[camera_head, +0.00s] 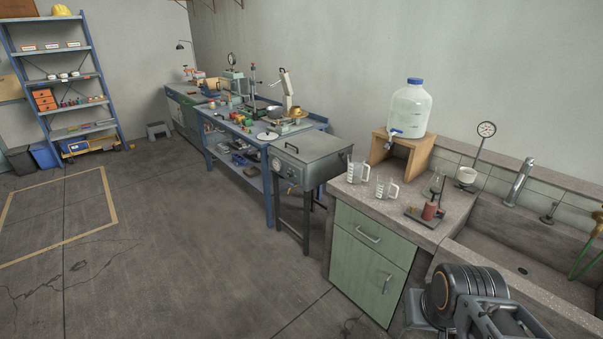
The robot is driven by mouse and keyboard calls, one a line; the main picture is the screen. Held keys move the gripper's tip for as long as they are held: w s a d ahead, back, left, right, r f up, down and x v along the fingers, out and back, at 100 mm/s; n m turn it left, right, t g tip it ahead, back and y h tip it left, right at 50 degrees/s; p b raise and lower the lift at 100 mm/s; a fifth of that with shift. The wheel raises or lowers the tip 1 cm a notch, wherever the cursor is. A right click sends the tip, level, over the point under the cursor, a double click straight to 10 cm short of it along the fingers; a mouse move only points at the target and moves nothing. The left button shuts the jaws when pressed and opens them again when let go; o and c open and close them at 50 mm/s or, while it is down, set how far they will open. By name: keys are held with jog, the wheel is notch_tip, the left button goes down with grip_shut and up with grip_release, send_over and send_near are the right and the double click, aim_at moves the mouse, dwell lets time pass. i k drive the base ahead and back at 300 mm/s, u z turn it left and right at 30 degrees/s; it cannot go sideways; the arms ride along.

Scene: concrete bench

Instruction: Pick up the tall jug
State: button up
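The tall jug (357,188) is a clear measuring jug with white markings and a handle on its right side. It stands upright on the concrete bench top, near the front left corner. A shorter clear jug (387,189) of the same kind stands just to its right, apart from it. Parts of my arm, with a dark round joint and grey links, show at the bottom right. The grey linkage there seems to be my gripper (497,322), cut by the frame edge. It is well away from the jugs; its fingertips cannot be made out.
A large water bottle (410,109) with a tap sits on a wooden stand (416,158) behind the jugs. A small tray (427,216) with a red-brown item lies right of them. A dial gauge (486,131) and sink (535,262) are farther right. Floor to the left is clear.

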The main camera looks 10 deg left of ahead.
aim_at(356, 165)
jog(key=u, duration=0.5)
jog(key=i, duration=0.65)
jog(key=u, duration=0.4)
